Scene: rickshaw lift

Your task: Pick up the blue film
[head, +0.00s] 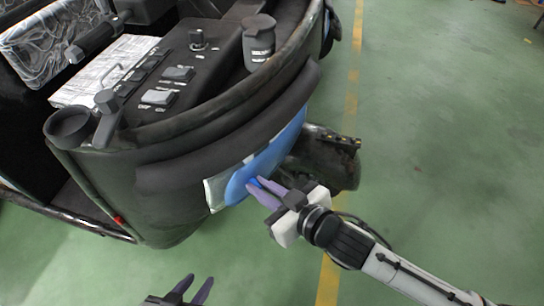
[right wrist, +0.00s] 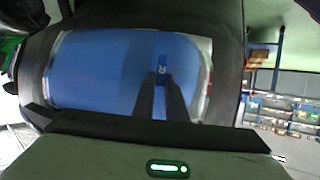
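The blue film (head: 278,150) is a smooth curved sheet on the lower outer side of the black vehicle body, below a thick black rim. In the right wrist view the blue film (right wrist: 100,70) fills much of the picture, with a pale strip at its right edge. A small blue tab with a white letter (right wrist: 161,72) stands out near its right part. My right gripper (head: 254,182) is at the film's lower left part, its fingers a little apart on either side of the tab. My left gripper (head: 200,280) is open and empty at the bottom, away from the film.
The vehicle's top carries a black control panel (head: 175,75) with switches and cup-like parts. A dark rounded part (head: 335,165) juts out right of the film. The green floor (head: 440,130) with a yellow line is open to the right.

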